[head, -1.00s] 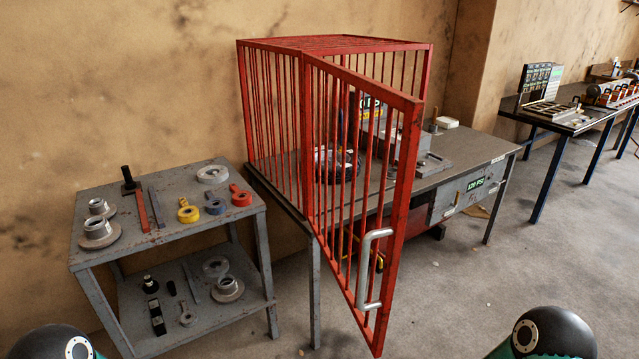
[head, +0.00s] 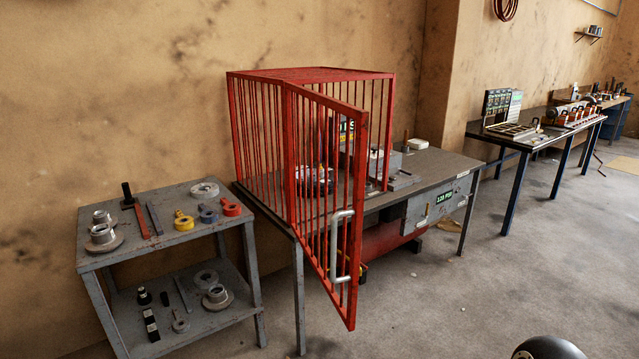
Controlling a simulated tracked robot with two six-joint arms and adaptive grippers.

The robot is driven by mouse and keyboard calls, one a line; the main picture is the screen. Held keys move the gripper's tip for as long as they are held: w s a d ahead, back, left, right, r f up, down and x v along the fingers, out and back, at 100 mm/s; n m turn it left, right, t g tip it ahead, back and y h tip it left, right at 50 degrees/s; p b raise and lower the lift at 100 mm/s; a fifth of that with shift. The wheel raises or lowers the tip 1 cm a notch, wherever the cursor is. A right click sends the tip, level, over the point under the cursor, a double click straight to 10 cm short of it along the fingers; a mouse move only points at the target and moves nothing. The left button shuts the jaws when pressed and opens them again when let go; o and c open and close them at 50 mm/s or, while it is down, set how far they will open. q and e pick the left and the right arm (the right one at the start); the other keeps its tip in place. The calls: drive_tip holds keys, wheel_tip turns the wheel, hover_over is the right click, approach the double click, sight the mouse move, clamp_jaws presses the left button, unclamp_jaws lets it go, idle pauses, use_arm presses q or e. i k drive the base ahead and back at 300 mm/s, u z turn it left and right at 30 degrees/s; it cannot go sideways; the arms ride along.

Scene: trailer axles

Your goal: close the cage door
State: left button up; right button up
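The red barred cage (head: 311,73) stands on the grey workbench (head: 437,165) in the middle of the head view. Its red barred door (head: 357,225) stands wide open, swung out past the bench's front edge toward me. A silver handle (head: 336,245) is on the door near its free edge. Through the bars I see a dark round item inside the cage, partly hidden. Neither of my grippers is in view. A dark rounded part of my own arm shows at the bottom right edge.
A grey two-shelf cart (head: 166,247) with rings, tools and hubs stands left of the bench. A long dark table (head: 541,134) with equipment is at the back right. The concrete floor (head: 450,295) right of the door is clear.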

sight(361, 117)
drive_tip(key=z, duration=0.3)
drive_tip(key=i, duration=1.6)
drive_tip(key=u, duration=0.25)
drive_tip(key=k, duration=1)
drive_tip(key=z, duration=0.7)
drive_tip(key=i, duration=0.75)
drive_tip(key=u, duration=1.2)
